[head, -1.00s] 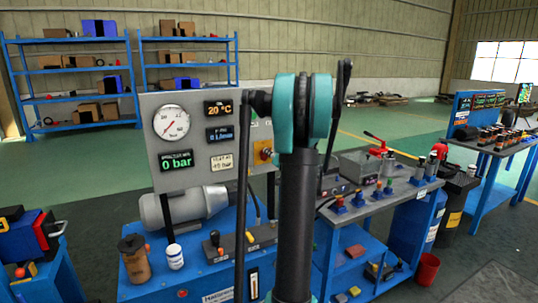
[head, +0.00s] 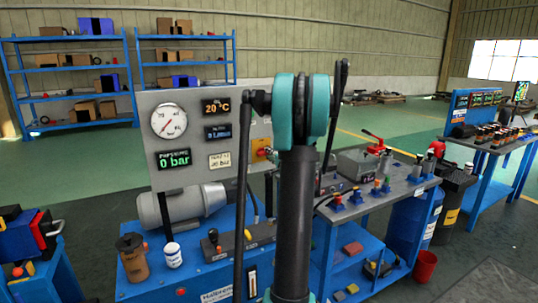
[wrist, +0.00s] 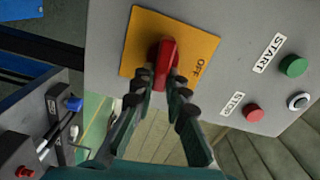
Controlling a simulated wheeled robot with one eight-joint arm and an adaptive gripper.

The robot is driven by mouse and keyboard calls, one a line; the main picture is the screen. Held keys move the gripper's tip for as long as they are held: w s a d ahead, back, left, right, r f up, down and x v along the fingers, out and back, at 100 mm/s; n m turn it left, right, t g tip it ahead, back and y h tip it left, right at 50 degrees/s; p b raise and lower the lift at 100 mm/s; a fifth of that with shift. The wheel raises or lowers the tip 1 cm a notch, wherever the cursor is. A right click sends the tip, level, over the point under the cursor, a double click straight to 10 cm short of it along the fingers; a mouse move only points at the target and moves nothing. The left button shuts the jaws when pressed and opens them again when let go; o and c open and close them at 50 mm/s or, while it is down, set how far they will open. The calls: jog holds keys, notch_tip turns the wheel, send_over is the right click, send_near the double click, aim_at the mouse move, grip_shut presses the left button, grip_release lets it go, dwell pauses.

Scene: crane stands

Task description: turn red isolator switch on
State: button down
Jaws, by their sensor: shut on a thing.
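The red isolator switch (wrist: 164,58) sits on a yellow plate (wrist: 201,42) on the grey panel in the wrist view. The word OFF is printed on the plate beside the red handle. My gripper (wrist: 161,84) is shut on the red handle, with one dark fingertip on each side of it. In the head view the yellow plate (head: 259,147) shows at the panel's right edge, partly behind my arm. My gripper is hidden there, and the handle cannot be made out.
Beside the switch in the wrist view are a green START button (wrist: 293,66), a red STOP button (wrist: 253,112) and a small white-ringed part (wrist: 298,101). A pressure gauge (head: 169,121) and displays, one reading 0 bar, fill the panel's left. A bench with levers (head: 352,195) stands right of my arm.

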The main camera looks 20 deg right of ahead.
jog(key=shift+f+m, duration=0.1)
jog(key=shift+m, duration=0.4)
jog(key=c, duration=1.5)
grip_release()
jog(key=shift+c, duration=0.2)
jog(key=shift+s, duration=0.15)
jog(key=s, duration=1.1)
jog(key=shift+s+d, duration=0.2)
jog(key=shift+s, duration=0.2)
